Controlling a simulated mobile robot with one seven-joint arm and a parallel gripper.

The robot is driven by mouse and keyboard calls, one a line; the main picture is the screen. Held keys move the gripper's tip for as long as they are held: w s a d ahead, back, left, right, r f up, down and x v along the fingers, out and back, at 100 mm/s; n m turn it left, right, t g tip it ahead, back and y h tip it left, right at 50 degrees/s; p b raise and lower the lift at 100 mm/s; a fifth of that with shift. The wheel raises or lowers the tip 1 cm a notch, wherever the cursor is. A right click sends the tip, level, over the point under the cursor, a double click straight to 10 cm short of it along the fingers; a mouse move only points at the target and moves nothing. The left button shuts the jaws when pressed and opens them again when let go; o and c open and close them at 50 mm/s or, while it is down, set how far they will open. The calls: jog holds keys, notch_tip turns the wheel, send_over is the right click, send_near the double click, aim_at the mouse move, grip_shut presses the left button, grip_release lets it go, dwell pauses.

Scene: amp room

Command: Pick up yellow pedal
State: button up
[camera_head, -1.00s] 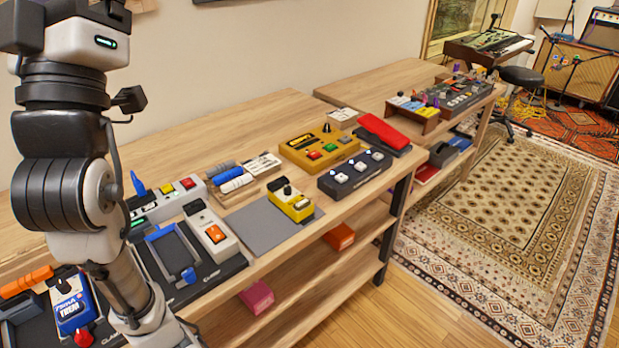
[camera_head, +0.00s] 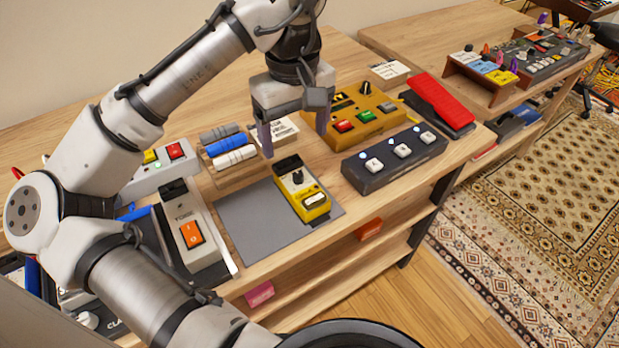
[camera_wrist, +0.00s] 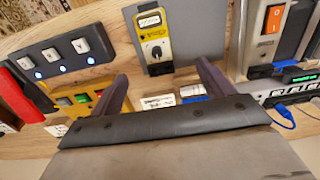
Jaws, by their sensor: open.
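The yellow pedal (camera_head: 305,194) lies on a grey mat (camera_head: 244,222) on the wooden bench. It has a black end, a dark knob and a pale footswitch plate. My gripper (camera_head: 294,143) is open and empty, pointing down above and just behind the pedal's black end. In the wrist view the yellow pedal (camera_wrist: 155,42) sits beyond and between the two open fingers (camera_wrist: 163,90). The fingers look apart from the pedal.
A larger mustard pedal (camera_head: 366,112) and a dark three-switch pedal (camera_head: 394,158) stand close on the right. A red pedal (camera_head: 440,100) lies beyond. A rack of cylinders (camera_head: 228,150) and a grey-white pedal (camera_head: 190,232) stand on the left.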

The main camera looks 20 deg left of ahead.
aim_at(300, 176)
notch_tip(300, 176, down, 7)
jog(key=shift+f, duration=0.1)
jog(key=shift+w+d+f, duration=0.1)
jog(key=shift+w+f, duration=0.05)
jog(key=shift+f, duration=0.8)
jog(key=shift+w+a+f, duration=0.1)
jog(key=shift+w+f, duration=0.1)
jog(key=shift+f, duration=0.7)
jog(key=shift+w+d+f, duration=0.1)
jog(key=shift+w+f, duration=0.05)
jog(key=shift+f, duration=0.8)
jog(key=c, duration=1.4)
